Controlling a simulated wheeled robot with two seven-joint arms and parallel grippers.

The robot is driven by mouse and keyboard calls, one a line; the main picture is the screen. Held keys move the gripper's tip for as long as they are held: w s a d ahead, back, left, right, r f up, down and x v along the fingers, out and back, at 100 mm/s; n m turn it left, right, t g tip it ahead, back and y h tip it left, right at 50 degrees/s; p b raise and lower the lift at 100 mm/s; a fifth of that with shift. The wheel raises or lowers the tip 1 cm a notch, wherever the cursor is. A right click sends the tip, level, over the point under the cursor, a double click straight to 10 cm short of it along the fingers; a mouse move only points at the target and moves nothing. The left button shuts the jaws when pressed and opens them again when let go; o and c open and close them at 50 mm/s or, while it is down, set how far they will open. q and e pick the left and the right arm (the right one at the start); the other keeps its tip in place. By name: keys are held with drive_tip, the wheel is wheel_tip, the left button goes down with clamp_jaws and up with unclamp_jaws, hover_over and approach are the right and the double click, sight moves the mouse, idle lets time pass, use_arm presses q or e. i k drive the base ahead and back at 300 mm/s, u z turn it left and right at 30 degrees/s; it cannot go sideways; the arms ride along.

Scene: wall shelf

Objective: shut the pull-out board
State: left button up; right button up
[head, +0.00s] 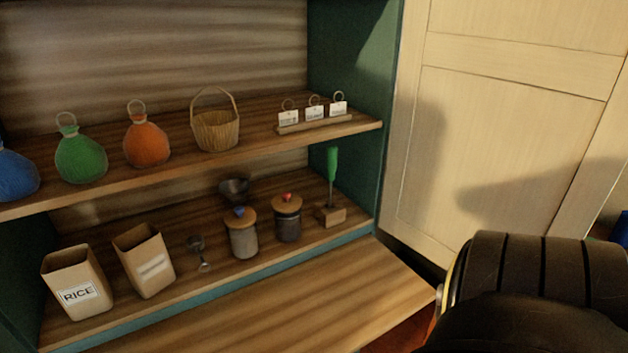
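The pull-out board (290,306) is a flat wooden panel below the teal front edge of the lower shelf. It sticks out from the shelf unit towards me, and its top looks bare. Its right front corner shows, while much of its front edge is cut off by the bottom of the view. Neither of my grippers is in view. A large black ridged part, which looks like my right arm, fills the lower right, close to the board's right corner; I cannot tell whether they touch.
The lower shelf (215,290) holds a rice bag (77,282), another paper bag (144,260), a scoop (198,253), two lidded jars and a green-handled tool (332,170). The upper shelf (258,136) holds sacks, a basket (215,126) and tags. A pale door (505,130) stands at right.

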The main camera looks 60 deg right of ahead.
sight(341, 300)
drive_tip(key=z, duration=1.7)
drive_tip(key=k, duration=1.05)
drive_tip(key=z, duration=0.75)
drive_tip(key=i, duration=0.75)
drive_tip(key=u, duration=0.55)
